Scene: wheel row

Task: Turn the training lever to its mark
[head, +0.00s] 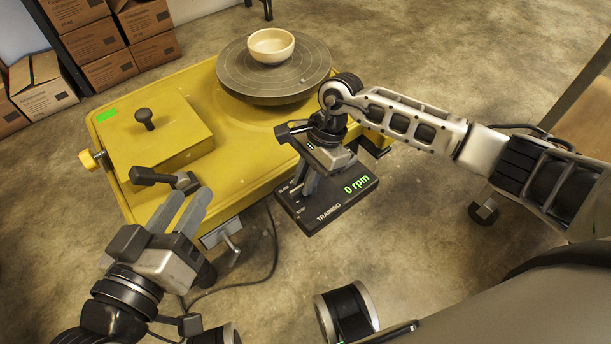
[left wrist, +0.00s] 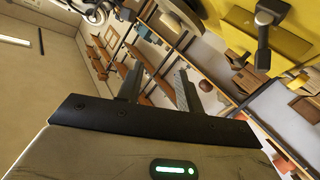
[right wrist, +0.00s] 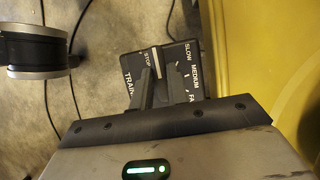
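The black training unit (head: 325,208) is at the front edge of the yellow machine, marked TRAINING, with a green "0 rpm" display. The right wrist view shows its panel (right wrist: 185,62) with the words STOP, SLOW, MEDIUM and a partly hidden "FA". A pale narrow bar (right wrist: 156,61) lies near STOP; I cannot tell whether it is the lever. My right gripper (head: 306,186) points down over the unit. Its fingers (right wrist: 160,82) are close together near the bar; contact is unclear and they hide part of the panel. My left gripper (head: 185,197) is open and empty near a black crank-like handle (head: 152,177).
A yellow machine (head: 225,170) carries a grey wheel (head: 235,75) with a cream bowl (head: 271,46). A yellow box with a black knob (head: 145,119) stands at its left. Cardboard boxes (head: 105,50) are stacked at the back left. A cable (head: 240,285) runs over open floor.

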